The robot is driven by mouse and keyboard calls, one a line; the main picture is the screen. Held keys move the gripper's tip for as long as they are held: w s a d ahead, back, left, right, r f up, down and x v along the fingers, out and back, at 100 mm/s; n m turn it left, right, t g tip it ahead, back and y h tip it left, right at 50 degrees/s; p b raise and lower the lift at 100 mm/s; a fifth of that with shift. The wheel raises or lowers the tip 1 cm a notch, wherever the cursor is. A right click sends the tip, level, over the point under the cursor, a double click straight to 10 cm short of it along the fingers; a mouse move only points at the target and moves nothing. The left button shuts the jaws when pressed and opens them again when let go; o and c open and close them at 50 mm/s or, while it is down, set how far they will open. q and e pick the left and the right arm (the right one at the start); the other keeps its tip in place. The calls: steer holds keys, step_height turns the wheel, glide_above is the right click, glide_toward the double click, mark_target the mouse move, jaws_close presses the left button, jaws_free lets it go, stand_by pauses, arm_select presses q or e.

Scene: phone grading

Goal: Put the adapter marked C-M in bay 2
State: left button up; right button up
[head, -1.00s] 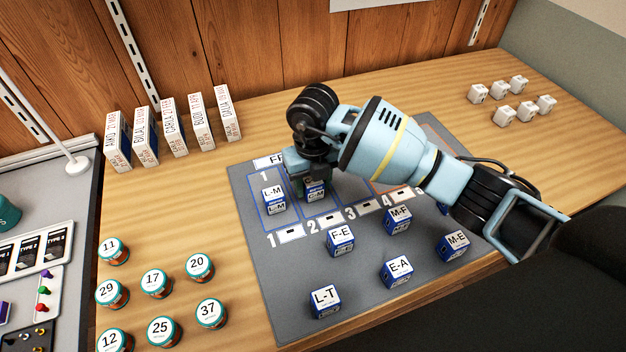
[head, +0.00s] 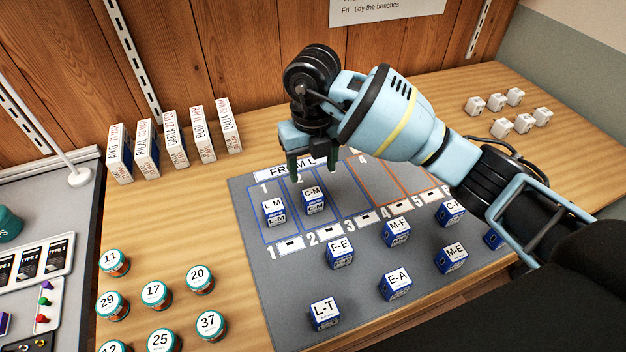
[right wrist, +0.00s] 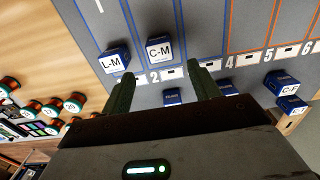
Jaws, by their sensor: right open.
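The adapter marked C-M (head: 313,200) is a white-topped blue cube standing upright in bay 2 (head: 327,222) of the grey mat. It also shows in the right wrist view (right wrist: 160,49). The L-M adapter (head: 274,211) stands beside it in bay 1. My right gripper (head: 311,178) is above and just behind the C-M adapter, open and empty, with its fingers apart from it. In the right wrist view its two fingers (right wrist: 162,92) are spread with nothing between them. My left gripper is not in view.
Adapters F-E (head: 340,252), M-F (head: 397,232), E-A (head: 395,284), L-T (head: 324,314) and M-E (head: 452,258) stand in front of the bays. Numbered jars (head: 157,295) are at the left. Upright boxes (head: 176,138) stand at the back. White cubes (head: 497,102) sit far right.

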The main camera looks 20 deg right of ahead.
steer(key=shift+r, duration=1.5)
